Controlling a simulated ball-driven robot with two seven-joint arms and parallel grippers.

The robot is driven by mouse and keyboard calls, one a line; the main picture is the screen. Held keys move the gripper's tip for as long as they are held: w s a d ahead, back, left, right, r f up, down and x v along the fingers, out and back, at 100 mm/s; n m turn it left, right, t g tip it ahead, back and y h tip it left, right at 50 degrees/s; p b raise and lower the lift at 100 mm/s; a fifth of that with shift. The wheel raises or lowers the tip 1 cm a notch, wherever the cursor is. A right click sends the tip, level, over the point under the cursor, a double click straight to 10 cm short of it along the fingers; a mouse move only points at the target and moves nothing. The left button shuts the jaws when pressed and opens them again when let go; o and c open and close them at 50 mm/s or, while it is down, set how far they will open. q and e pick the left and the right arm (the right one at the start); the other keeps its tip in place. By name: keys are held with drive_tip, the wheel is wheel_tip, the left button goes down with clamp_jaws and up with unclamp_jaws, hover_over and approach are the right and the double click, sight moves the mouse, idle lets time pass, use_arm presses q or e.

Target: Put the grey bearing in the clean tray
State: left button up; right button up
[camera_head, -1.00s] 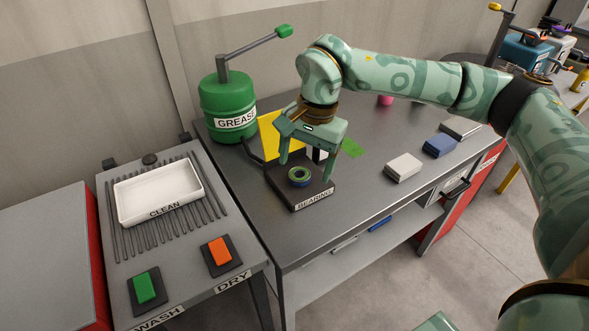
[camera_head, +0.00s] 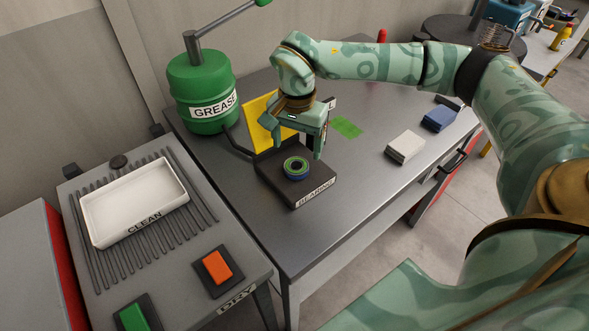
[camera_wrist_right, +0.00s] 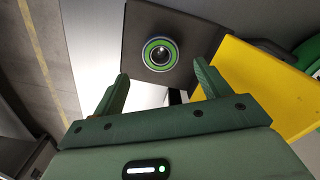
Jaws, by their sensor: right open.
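The bearing (camera_head: 296,168) is a small ring with a green band, bluish-grey edge and dark centre. It lies on the black stand labelled BEARING (camera_head: 318,190). My right gripper (camera_head: 294,150) is open and empty, just above and behind the bearing, with its fingers spread. In the right wrist view the bearing (camera_wrist_right: 159,54) shows beyond the open fingertips (camera_wrist_right: 162,70), between them and untouched. The white tray labelled CLEAN (camera_head: 135,203) sits empty on the ribbed rack at left. My left gripper is out of view.
A yellow panel (camera_head: 262,120) stands right behind the bearing stand. A green GREASE drum (camera_head: 203,92) with a lever stands at the back left. White (camera_head: 405,146) and blue (camera_head: 438,119) blocks lie at right. Orange (camera_head: 217,267) and green (camera_head: 133,318) switches sit in front of the tray.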

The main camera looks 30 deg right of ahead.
sight(296, 165)
wheel_tip(296, 165, down, 6)
drive_tip(key=shift+f+b, duration=0.15)
drive_tip(key=shift+b, duration=0.65)
drive_tip(key=shift+c, duration=0.4)
drive_tip(key=c, duration=1.2)
drive_tip(key=shift+r, duration=0.2)
